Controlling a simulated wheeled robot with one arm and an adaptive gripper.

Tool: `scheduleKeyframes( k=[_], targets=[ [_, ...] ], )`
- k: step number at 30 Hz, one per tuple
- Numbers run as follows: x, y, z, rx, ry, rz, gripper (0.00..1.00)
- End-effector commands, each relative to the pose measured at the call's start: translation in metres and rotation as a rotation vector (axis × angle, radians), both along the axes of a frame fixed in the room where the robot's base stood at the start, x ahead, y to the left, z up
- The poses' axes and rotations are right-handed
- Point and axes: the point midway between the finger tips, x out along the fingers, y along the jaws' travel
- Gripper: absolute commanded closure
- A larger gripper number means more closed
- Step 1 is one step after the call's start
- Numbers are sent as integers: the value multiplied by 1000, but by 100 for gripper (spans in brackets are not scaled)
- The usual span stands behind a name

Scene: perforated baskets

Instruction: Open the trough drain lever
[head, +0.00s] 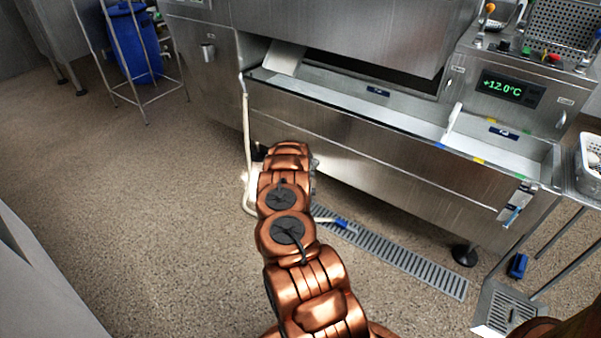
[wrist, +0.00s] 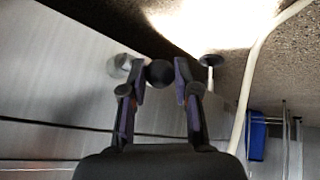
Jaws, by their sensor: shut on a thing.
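The steel trough (head: 340,145) runs along the front of the machine in the head view. In the wrist view its steel side (wrist: 50,75) fills the left. My gripper (wrist: 160,80) is shut on a dark round knob (wrist: 159,73), which sits between the two fingertips. A round metal fitting (wrist: 118,66) is beside the knob, partly behind the left finger. I take the knob for the drain lever's end; the lever's shaft is not clear. In the head view my copper-coloured arm hides the gripper and the knob.
A pale hose (head: 247,130) hangs down the trough's left end, close to my arm. A floor grate (head: 400,255) with a blue-headed brush (head: 341,224) lies below the trough. A blue bin (head: 135,45) stands back left. The floor at left is clear.

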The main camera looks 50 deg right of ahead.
Motion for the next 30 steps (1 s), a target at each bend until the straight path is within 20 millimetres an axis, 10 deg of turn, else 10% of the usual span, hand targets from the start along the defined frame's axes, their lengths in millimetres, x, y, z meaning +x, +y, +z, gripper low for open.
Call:
scheduleKeyframes(
  k=[6, 7, 14, 30],
  targets=[
    [6, 10, -3, 8, 5, 14, 100],
    [6, 10, -3, 8, 5, 14, 67],
    [3, 6, -2, 5, 3, 8, 44],
    [-4, 7, 10, 1, 4, 2, 44]
  ],
)
